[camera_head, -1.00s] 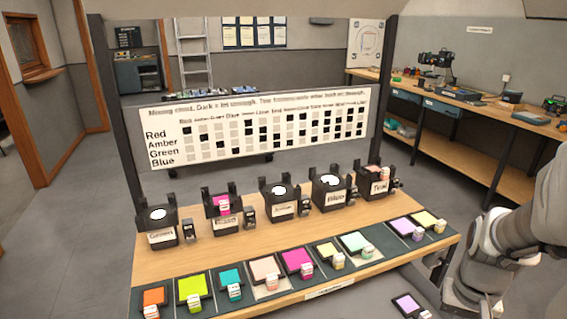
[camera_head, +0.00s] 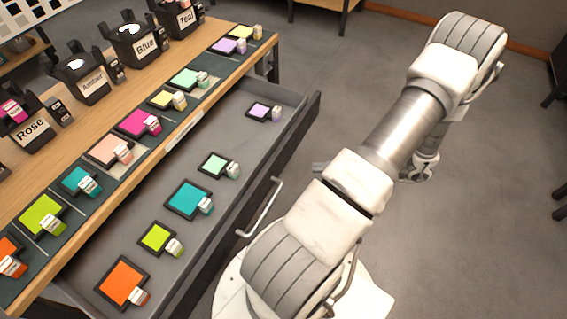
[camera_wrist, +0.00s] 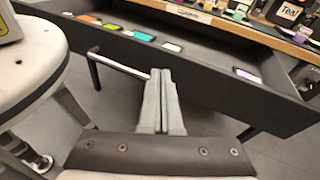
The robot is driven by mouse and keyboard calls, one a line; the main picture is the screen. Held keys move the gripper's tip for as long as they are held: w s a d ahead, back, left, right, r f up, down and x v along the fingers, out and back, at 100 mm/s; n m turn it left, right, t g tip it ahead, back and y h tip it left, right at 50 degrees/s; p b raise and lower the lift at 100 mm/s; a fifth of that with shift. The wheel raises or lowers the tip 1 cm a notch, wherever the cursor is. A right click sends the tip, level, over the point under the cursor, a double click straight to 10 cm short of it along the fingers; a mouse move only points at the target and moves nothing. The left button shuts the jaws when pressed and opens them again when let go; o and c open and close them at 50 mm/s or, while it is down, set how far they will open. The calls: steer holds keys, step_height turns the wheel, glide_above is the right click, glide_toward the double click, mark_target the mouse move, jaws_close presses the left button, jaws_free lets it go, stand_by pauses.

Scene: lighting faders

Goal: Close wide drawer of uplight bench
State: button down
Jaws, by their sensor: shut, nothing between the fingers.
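The wide drawer (camera_head: 215,135) of the uplight bench (camera_head: 128,195) stands pulled well out, with several coloured gel squares in it. Its dark front panel (camera_head: 295,130) has a pale bar handle (camera_head: 262,208). In the wrist view the drawer front (camera_wrist: 225,92) lies across the picture just beyond my gripper (camera_wrist: 161,72), with the handle (camera_wrist: 120,62) to the left of the fingers. My gripper is shut and empty, pointing at the front panel beside the handle. I cannot tell whether the fingertips touch it. In the head view my arm largely hides the gripper.
Gel squares and small labelled blocks line the bench top's front edge, behind them black lamps such as Blue (camera_head: 135,42) and Teal (camera_head: 178,18). My base stands close to the drawer's near end. The floor (camera_head: 300,60) beyond the drawer's far end is open.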

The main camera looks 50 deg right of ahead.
steer(key=s+d+f+m+t+h+b, duration=0.1)
steer(key=s+d+f+m+t+h, duration=0.2)
steer(key=f+m+t+h, duration=0.15)
steer(key=b, duration=0.2)
glide_toward(281, 153)
steer(key=x, duration=0.6)
steer(key=shift+w, duration=0.35)
steer(key=shift+w+a, duration=0.1)
steer(key=p+x, duration=0.1)
steer(key=x, duration=2.3)
steer(key=shift+w+r, duration=0.15)
steer(key=shift+w, duration=0.15)
steer(key=shift+s, duration=0.1)
